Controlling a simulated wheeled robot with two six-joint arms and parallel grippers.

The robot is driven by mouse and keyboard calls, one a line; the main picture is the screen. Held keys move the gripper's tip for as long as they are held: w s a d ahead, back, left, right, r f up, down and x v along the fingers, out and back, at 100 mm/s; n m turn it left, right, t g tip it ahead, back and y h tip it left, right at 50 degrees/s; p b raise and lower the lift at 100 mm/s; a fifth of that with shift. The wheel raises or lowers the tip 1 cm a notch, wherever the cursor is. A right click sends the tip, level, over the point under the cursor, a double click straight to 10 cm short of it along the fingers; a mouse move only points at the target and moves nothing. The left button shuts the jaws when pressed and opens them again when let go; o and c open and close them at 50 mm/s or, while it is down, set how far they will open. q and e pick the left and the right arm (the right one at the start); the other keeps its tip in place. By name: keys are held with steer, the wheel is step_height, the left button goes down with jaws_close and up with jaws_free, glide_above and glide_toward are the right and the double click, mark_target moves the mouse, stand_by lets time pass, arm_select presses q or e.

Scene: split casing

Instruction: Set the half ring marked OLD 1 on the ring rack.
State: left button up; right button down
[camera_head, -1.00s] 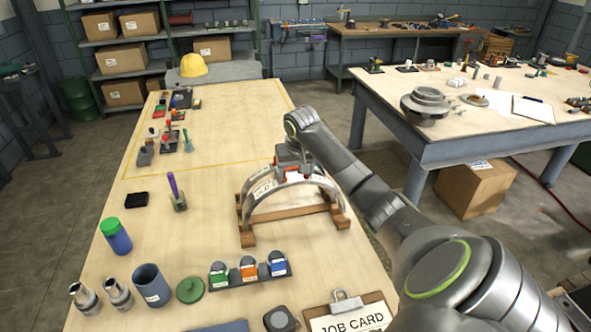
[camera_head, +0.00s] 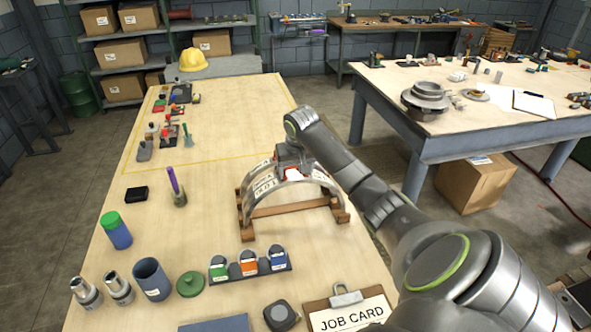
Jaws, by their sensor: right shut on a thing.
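A grey half ring (camera_head: 263,190) stands as an arch over the wooden ring rack (camera_head: 292,210), feet down. White labels show on its left side; the lettering is small and seems to read OLD 1. My right gripper (camera_head: 291,170) is shut on the top of the arch, its fingers partly hidden by the wrist. The arch's feet are at the rack's two ends; I cannot tell whether they bear on it. A second arch edge shows close by, but I cannot tell whether it is a separate ring. My left gripper is out of view.
A holder with green, orange and blue labelled pieces (camera_head: 249,273) stands in front of the rack. A clipboard with a job card (camera_head: 348,312) lies at the front right. A purple-handled tool (camera_head: 176,187) stands left. Bare tabletop lies behind the rack.

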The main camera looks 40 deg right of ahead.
steer(key=shift+w+f, duration=0.15)
steer(key=shift+f, duration=0.5)
stand_by(0.8)
steer(key=shift+f, duration=0.65)
stand_by(1.5)
